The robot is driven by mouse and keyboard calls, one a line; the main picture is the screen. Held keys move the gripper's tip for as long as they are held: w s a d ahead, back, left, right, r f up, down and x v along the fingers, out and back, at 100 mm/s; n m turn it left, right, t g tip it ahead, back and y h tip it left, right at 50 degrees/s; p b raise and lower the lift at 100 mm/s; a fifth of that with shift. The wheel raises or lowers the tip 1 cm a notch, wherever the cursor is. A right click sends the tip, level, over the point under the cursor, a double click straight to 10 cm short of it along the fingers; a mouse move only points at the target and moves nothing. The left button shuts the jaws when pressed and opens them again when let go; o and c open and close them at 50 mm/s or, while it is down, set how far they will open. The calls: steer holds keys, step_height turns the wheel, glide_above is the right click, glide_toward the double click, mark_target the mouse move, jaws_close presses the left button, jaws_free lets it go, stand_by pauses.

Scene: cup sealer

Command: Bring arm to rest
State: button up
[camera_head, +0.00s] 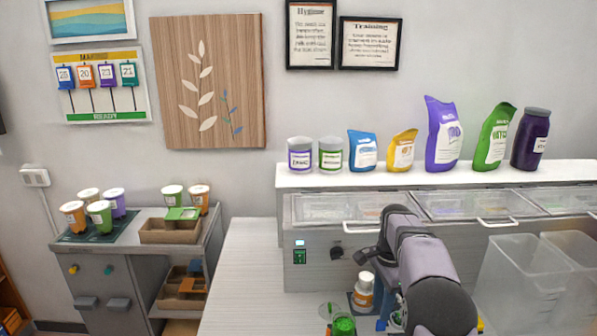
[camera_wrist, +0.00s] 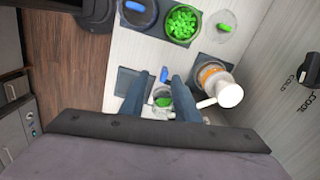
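My arm reaches forward over the white counter (camera_head: 245,290) in the head view, and its links hide most of the gripper there. In the wrist view, my gripper (camera_wrist: 158,80) points down at the counter with its two blue-grey fingers apart. A small clear container with something green (camera_wrist: 162,98) shows in the gap between the fingers, below them. I cannot tell its height from the fingers, but neither finger looks closed on it.
A bowl of green pieces (camera_wrist: 182,23) and a dark-rimmed container (camera_wrist: 138,12) stand beyond the fingers. A grey machine front (camera_head: 310,265) rises behind the counter. Clear bins (camera_head: 520,275) stand at the right. A side cabinet with cups (camera_head: 100,215) is at the left.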

steer(key=s+a+f+n, duration=0.1)
steer(key=s+a+n, duration=0.2)
steer(key=s, duration=0.7)
steer(key=s+a+f+n, duration=0.2)
steer(key=s+n, duration=0.5)
steer(key=s, duration=0.3)
steer(key=s+a+f+n, duration=0.1)
steer(key=s+a+n, duration=0.2)
steer(key=s+n, duration=0.3)
steer(key=s, duration=0.5)
steer(key=shift+a+f, duration=0.35)
steer(key=shift+f, duration=0.05)
